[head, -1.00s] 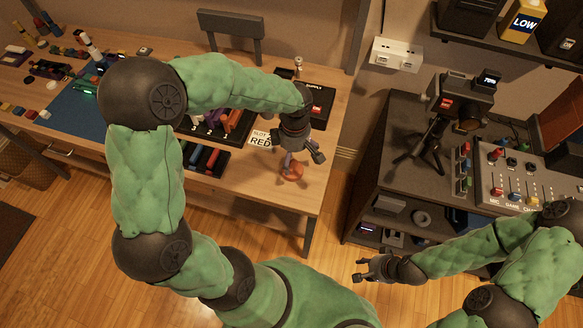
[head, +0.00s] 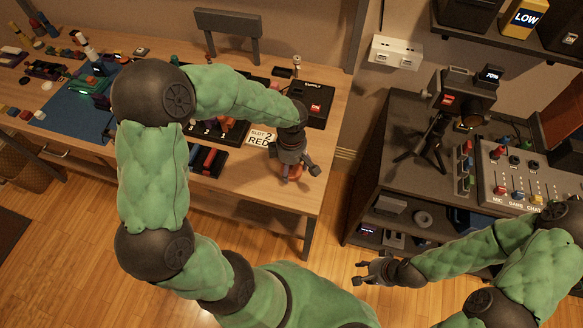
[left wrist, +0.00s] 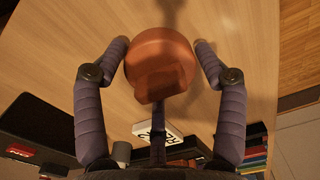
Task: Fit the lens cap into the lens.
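An orange-red round cap with a block-like grip (left wrist: 160,65), which I take for the lens cap, lies on the wooden table near its front right corner. In the head view the cap (head: 292,176) is mostly hidden under my left gripper (head: 293,172). In the left wrist view my left gripper's fingers (left wrist: 160,48) are spread on both sides of the cap, close to its rim; contact is unclear. A camera on a tripod, with its dark round lens (head: 471,121), stands on the dark desk at right. My right gripper (head: 357,271) is open and empty before that desk.
A "SLOT 2 RED" card (head: 262,138) and a black supply box (head: 315,105) are near my left gripper. A control panel (head: 520,178) stands beside the tripod (head: 428,147). A floor gap separates the wooden table (head: 313,193) from the dark desk (head: 398,118).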

